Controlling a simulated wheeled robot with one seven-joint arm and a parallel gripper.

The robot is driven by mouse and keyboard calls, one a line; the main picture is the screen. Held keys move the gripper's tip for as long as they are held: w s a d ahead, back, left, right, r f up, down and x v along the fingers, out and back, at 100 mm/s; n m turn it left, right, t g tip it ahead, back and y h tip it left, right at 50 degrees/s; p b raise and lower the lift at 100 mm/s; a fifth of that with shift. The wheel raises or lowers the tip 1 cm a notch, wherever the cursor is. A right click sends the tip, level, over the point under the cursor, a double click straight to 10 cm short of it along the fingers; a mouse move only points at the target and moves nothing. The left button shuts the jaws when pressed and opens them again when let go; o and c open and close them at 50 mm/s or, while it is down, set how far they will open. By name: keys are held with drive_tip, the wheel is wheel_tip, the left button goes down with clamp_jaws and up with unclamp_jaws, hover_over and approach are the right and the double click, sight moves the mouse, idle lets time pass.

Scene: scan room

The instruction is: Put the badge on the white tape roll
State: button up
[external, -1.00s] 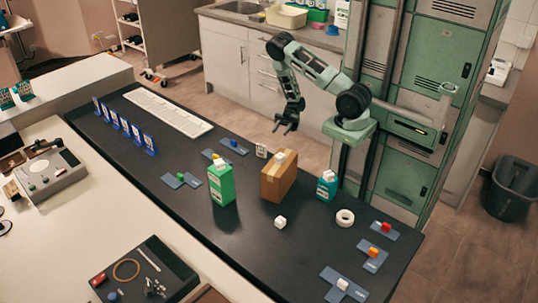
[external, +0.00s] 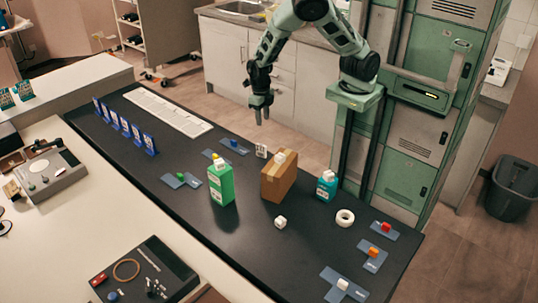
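The white tape roll (external: 345,218) lies flat on the dark counter near its right edge, with its hole facing up. A small white card with dark marks (external: 261,151), which looks like the badge, stands upright near the counter's far edge, left of the brown box. My gripper (external: 262,120) points down above and a little behind this card, clear of it. Its two fingers show a small gap and hold nothing that I can see.
A brown box (external: 279,178), a green bottle (external: 222,185) and a teal bottle (external: 326,187) stand mid-counter. Blue-grey plates with coloured blocks lie around, including one by the roll (external: 384,231).

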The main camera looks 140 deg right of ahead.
drive_tip(key=r, duration=0.1)
drive_tip(key=b, duration=0.5)
approach(261, 156)
drive_tip(key=shift+n+h, duration=0.3)
drive_tip(key=f, duration=0.7)
drive_tip(key=shift+s+f, duration=0.1)
drive_tip(key=shift+s, duration=0.25)
clamp_jaws()
